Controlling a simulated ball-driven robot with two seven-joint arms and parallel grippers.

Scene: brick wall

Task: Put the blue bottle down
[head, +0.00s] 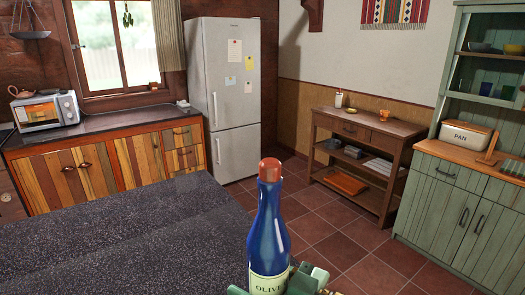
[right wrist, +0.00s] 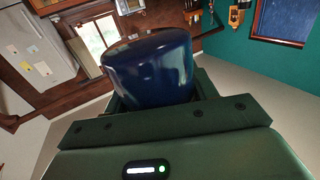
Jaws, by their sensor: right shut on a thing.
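The blue bottle (head: 268,232), with a red-brown cap and a pale label, is upright at the bottom centre of the head view. My green right gripper (head: 276,287) is shut around its lower part, which the frame edge cuts off. In the right wrist view the dark blue body of the bottle (right wrist: 152,68) sits between the jaws (right wrist: 155,98). The bottle's base is hidden in the head view, so I cannot tell whether it touches anything. My left gripper is not in view.
A dark speckled countertop (head: 120,245) fills the lower left and is bare where seen. Tiled floor (head: 345,245) lies to its right. A wooden side table (head: 352,160), a green cabinet (head: 455,205) and a fridge (head: 228,95) stand farther back.

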